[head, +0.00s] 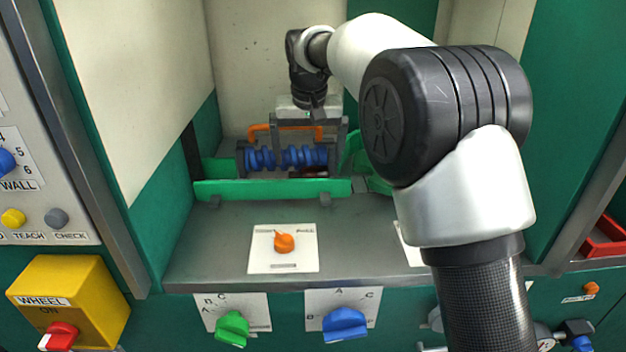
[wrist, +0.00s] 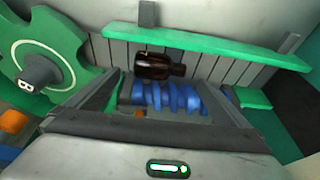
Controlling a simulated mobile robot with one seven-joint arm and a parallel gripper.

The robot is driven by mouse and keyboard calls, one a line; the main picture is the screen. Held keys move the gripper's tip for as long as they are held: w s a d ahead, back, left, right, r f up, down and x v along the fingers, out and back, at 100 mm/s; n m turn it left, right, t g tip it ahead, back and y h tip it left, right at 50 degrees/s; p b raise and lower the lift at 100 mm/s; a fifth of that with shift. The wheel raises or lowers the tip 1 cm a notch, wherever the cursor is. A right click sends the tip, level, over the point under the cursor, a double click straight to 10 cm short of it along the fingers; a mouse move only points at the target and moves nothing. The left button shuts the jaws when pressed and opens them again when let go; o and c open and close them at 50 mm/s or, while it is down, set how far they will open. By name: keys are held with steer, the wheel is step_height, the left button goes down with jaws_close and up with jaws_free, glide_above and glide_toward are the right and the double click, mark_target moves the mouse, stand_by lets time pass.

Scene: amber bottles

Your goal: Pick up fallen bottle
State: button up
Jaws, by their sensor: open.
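The fallen bottle (wrist: 157,65) is dark amber-brown and lies on its side on a slatted grey surface, neck to the right in the wrist view. In the head view only a dark sliver of it (head: 314,172) shows low at the right of the blue ribbed screw (head: 262,158). My gripper (wrist: 162,82) is open, its fingers spread to left and right. The bottle is beyond the fingertips, between their lines, and apart from them. The blue screw also shows between the fingers in the wrist view (wrist: 180,97). In the head view my gripper (head: 309,138) is above the screw.
A green rail (head: 272,189) borders the slatted area; it crosses the top of the wrist view (wrist: 205,45). A green star wheel (wrist: 45,58) stands at the left there. An orange bar (head: 262,129) is behind the screw. The grey ledge (head: 205,250) in front holds an orange knob (head: 284,243).

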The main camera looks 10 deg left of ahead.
mark_target(308, 168)
steer(key=shift+b+x, duration=0.55)
steer(key=shift+x, duration=3)
steer(key=shift+r, duration=0.1)
steer(key=c, duration=1.2)
